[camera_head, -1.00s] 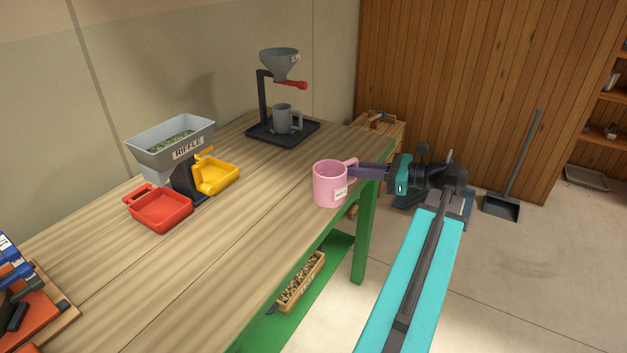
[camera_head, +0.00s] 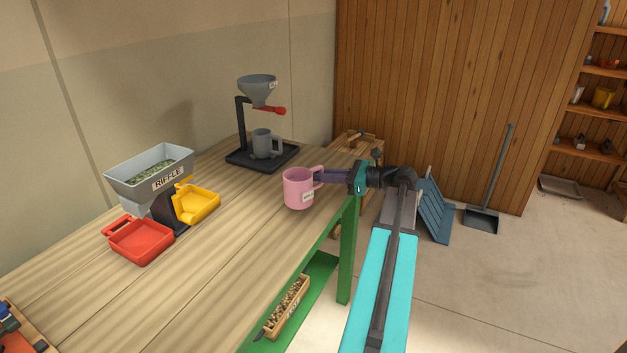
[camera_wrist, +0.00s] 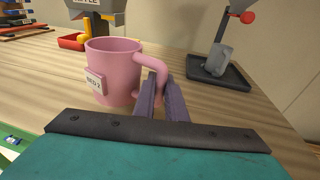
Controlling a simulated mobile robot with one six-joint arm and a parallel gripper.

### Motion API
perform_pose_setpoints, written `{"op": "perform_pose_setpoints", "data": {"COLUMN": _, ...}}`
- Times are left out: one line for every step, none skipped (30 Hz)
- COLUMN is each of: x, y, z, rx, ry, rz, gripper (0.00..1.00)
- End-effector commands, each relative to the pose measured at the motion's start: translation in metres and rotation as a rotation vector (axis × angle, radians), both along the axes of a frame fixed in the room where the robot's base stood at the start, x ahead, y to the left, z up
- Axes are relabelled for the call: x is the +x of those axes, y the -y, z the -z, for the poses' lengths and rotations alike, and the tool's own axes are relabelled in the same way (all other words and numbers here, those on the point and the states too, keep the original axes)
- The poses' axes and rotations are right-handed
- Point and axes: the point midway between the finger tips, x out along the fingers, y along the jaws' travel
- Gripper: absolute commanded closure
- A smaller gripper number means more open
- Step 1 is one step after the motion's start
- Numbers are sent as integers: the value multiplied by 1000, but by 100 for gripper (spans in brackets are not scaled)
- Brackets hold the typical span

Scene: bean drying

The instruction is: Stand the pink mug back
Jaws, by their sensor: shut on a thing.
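The pink mug (camera_head: 298,188) is upright at the right edge of the wooden bench (camera_head: 235,225), its handle toward my arm. It also shows in the wrist view (camera_wrist: 113,68), with a white label (camera_wrist: 94,84) on its side. My gripper (camera_head: 321,176) is shut on the mug's handle; in the wrist view the dark fingers (camera_wrist: 155,97) meet at the handle. I cannot tell whether the mug's base touches the bench top or hangs just above it.
A grey mug (camera_head: 263,142) stands on a black tray (camera_head: 243,160) under a funnel stand at the back. A riffle box (camera_head: 150,170) with a red tray (camera_head: 140,242) and a yellow tray (camera_head: 198,206) stands left. The bench between them is clear.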

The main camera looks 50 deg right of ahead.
Motion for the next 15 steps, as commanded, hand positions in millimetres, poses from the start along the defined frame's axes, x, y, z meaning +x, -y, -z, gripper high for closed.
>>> {"op": "perform_pose_setpoints", "data": {"x": 8, "y": 6, "z": -1, "rx": 1, "ry": 1, "rz": -2, "gripper": 100}}
{"op": "perform_pose_setpoints", "data": {"x": 11, "y": 7, "z": 0, "rx": 1, "ry": 1, "rz": -2, "gripper": 100}}
{"op": "perform_pose_setpoints", "data": {"x": 15, "y": 10, "z": 0, "rx": 1, "ry": 1, "rz": -2, "gripper": 100}}
{"op": "perform_pose_setpoints", "data": {"x": 18, "y": 12, "z": 1, "rx": 0, "ry": 0, "rz": -1, "gripper": 100}}
{"op": "perform_pose_setpoints", "data": {"x": 21, "y": 14, "z": 1, "rx": 1, "ry": 1, "rz": -1, "gripper": 100}}
{"op": "perform_pose_setpoints", "data": {"x": 25, "y": 17, "z": 2, "rx": 0, "ry": 1, "rz": 0, "gripper": 100}}
{"op": "perform_pose_setpoints", "data": {"x": 28, "y": 18, "z": 2, "rx": 0, "ry": 1, "rz": 0, "gripper": 100}}
{"op": "perform_pose_setpoints", "data": {"x": 30, "y": 19, "z": 2, "rx": 1, "ry": 1, "rz": -1, "gripper": 100}}
{"op": "perform_pose_setpoints", "data": {"x": 33, "y": 20, "z": 3, "rx": 1, "ry": 1, "rz": -1, "gripper": 100}}
{"op": "perform_pose_setpoints", "data": {"x": 34, "y": 21, "z": 3, "rx": 0, "ry": 0, "rz": -1, "gripper": 100}}
{"op": "perform_pose_setpoints", "data": {"x": 36, "y": 22, "z": 4, "rx": 1, "ry": 1, "rz": -1, "gripper": 100}}
{"op": "perform_pose_setpoints", "data": {"x": 37, "y": 22, "z": 4, "rx": 0, "ry": 0, "rz": -1, "gripper": 100}}
{"op": "perform_pose_setpoints", "data": {"x": 37, "y": 22, "z": 4, "rx": 0, "ry": 0, "rz": 0, "gripper": 100}}
{"op": "perform_pose_setpoints", "data": {"x": 37, "y": 22, "z": 4, "rx": 0, "ry": 0, "rz": 0, "gripper": 100}}
{"op": "perform_pose_setpoints", "data": {"x": 37, "y": 22, "z": 4, "rx": 0, "ry": 0, "rz": 0, "gripper": 100}}
